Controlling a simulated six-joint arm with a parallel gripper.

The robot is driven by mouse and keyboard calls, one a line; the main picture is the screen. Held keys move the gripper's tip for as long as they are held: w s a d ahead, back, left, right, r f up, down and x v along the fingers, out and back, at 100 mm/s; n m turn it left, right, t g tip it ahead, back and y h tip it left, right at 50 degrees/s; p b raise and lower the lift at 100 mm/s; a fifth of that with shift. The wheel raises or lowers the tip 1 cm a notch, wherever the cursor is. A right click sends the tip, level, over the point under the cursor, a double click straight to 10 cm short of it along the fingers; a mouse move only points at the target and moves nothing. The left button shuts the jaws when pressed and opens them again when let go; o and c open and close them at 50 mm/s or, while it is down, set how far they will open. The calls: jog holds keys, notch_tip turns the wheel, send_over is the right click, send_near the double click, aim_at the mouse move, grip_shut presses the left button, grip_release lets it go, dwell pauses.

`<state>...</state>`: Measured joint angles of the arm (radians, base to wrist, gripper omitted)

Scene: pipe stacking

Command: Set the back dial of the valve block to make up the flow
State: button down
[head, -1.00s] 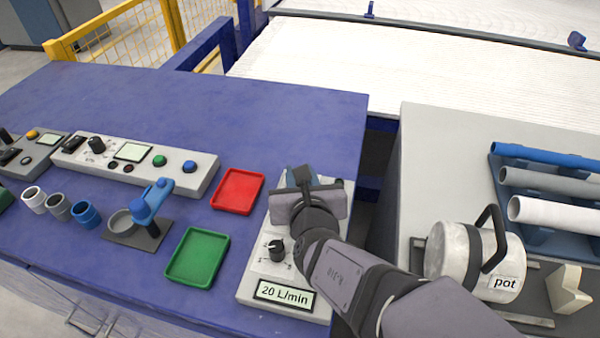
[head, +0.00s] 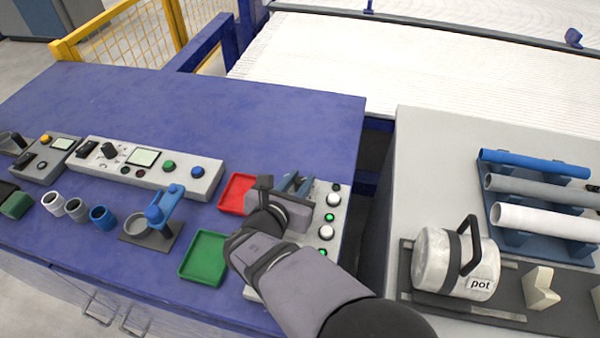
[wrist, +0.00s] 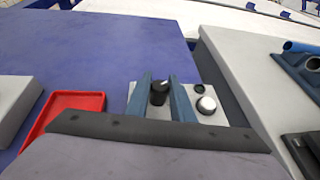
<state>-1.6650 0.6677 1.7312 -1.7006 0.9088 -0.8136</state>
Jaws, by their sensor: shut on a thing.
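The valve block (head: 315,212) is a pale box at the right end of the blue bench, partly covered by my arm. Its 20 L/min display and front dial are hidden now. My gripper (head: 296,183) is over the block's back end. In the wrist view, the black back dial (wrist: 160,90), with a white mark on top, sits between the two blue-grey fingers of my gripper (wrist: 161,95), which are shut on it. White round buttons (head: 326,232) and small green lit lamps (head: 323,251) show along the block's right side.
A red tray (head: 234,201) and a green tray (head: 204,258) lie left of the block. A blue clamp-like stand (head: 160,213) and pipe pieces (head: 102,217) are farther left. A pot (head: 440,268) and pipe rack (head: 487,205) stand on the grey bench at right, across a gap.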

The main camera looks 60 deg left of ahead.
jog(key=shift+m+h, duration=0.3)
jog(key=c, duration=1.5)
grip_release()
jog(key=shift+c, duration=0.2)
jog(key=shift+v, duration=3.65)
jog(key=shift+f, duration=0.1)
